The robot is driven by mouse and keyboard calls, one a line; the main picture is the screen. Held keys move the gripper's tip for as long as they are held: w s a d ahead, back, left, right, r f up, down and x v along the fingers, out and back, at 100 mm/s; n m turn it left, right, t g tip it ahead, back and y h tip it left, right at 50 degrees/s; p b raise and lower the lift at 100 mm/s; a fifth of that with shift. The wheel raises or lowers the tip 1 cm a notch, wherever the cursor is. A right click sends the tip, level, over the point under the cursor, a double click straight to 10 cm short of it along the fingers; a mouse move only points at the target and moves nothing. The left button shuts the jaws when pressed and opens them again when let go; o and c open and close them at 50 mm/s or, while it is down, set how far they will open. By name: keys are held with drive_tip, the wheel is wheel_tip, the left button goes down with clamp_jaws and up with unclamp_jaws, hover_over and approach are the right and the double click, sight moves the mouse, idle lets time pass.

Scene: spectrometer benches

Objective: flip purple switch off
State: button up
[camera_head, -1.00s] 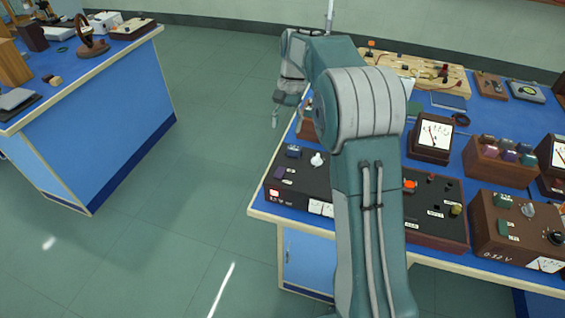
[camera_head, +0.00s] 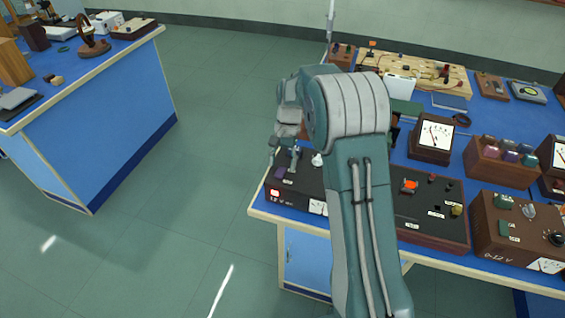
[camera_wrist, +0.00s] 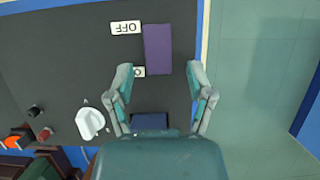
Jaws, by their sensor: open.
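The purple switch (camera_wrist: 158,48) is a flat rectangular rocker on a dark panel (camera_wrist: 60,55). It also shows small in the head view (camera_head: 281,173), near the panel's left edge. An upside-down OFF label (camera_wrist: 125,27) lies beside one end of it in the wrist view. A second label (camera_wrist: 138,71), partly hidden by a finger, lies near the other end. My gripper (camera_wrist: 161,70) is open and empty above the panel, its fingertips spread to either side of the switch's near end. In the head view my gripper (camera_head: 283,157) hangs over the panel's left part; contact cannot be told.
A dark blue block (camera_wrist: 150,121) sits under my gripper's palm, and a white knob (camera_wrist: 90,122) is beside it. A lit red display (camera_head: 275,193) is at the panel's front left. Meters and boxes crowd the blue bench to the right. The floor at left is clear.

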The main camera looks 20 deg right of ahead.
drive_tip(key=shift+f, duration=0.1)
clamp_jaws()
drive_tip(key=shift+s, duration=0.1)
drive_tip(key=shift+s+a+r+t+h, duration=0.1)
drive_tip(key=shift+s+t+h, duration=0.05)
drive_tip(key=shift+t+h, duration=0.45)
drive_tip(key=shift+s+a+r+t+h, duration=0.15)
drive_tip(key=shift+t+h, duration=0.25)
drive_tip(key=shift+t, duration=0.4)
unclamp_jaws()
drive_tip(key=shift+f, duration=0.1)
